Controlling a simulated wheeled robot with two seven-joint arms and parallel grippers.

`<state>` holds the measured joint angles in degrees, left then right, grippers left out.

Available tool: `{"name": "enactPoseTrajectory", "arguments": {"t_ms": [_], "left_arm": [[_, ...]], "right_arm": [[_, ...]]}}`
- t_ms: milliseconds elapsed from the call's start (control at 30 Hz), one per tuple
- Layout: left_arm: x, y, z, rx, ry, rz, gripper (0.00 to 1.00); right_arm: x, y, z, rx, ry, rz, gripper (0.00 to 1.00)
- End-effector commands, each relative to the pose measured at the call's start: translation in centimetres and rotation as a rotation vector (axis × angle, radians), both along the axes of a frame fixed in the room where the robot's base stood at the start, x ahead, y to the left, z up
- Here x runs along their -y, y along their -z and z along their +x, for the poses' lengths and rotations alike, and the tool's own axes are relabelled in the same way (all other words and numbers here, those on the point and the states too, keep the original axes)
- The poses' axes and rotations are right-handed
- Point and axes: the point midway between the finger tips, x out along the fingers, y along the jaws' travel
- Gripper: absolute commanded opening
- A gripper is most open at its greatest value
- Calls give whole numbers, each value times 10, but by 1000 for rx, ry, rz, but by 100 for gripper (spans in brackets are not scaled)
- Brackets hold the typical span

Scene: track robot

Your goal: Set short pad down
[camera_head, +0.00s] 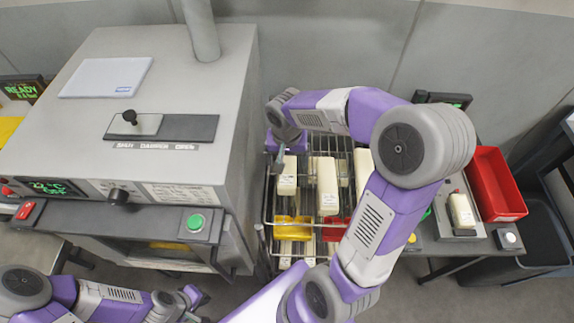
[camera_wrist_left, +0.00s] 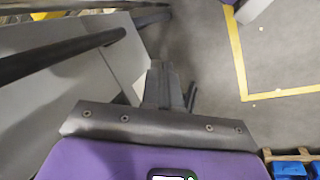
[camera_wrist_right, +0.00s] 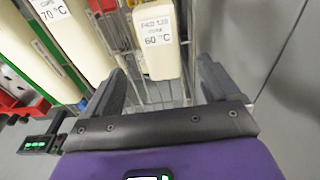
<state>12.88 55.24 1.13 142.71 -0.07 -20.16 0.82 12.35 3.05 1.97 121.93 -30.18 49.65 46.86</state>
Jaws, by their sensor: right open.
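A short cream pad (camera_head: 287,178) stands in the left part of the wire rack (camera_head: 310,262). Its label in the right wrist view (camera_wrist_right: 157,45) reads 60 °C. My right gripper (camera_head: 280,155) is at the rack's back left, by this pad's far end. Its fingers (camera_wrist_right: 168,88) are apart with nothing gripped, and the pad shows beyond the gap between them. A longer cream pad (camera_head: 327,185) stands beside it, and another (camera_head: 363,170) is partly hidden by my right arm. My left gripper (camera_wrist_left: 165,88) has its fingers together and empty, low beside the oven.
The grey oven (camera_head: 150,140) with a green button (camera_head: 195,223) stands left of the rack. Right are a red bin (camera_head: 495,185) and a small cream block (camera_head: 461,210) on a device. Yellow (camera_head: 293,228) and red (camera_head: 334,229) pieces sit at the rack's front.

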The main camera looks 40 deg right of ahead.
Motion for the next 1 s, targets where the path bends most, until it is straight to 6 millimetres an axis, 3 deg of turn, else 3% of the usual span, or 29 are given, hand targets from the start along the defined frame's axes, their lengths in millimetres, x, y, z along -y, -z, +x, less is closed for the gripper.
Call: {"name": "enactPoseTrajectory", "arguments": {"t_ms": [100,233,867,1000], "left_arm": [[0,-2,0,0,0,0,0],[0,-3,0,0,0,0,0],[0,-3,0,0,0,0,0],[0,-14,0,0,0,0,0]], "right_arm": [[-1,-21,-1,4,-1,0,89],[-2,-33,-3,1,0,1,89],[-3,-37,-3,-1,-1,1,89],[-3,-48,-3,-1,-1,1,89]]}}
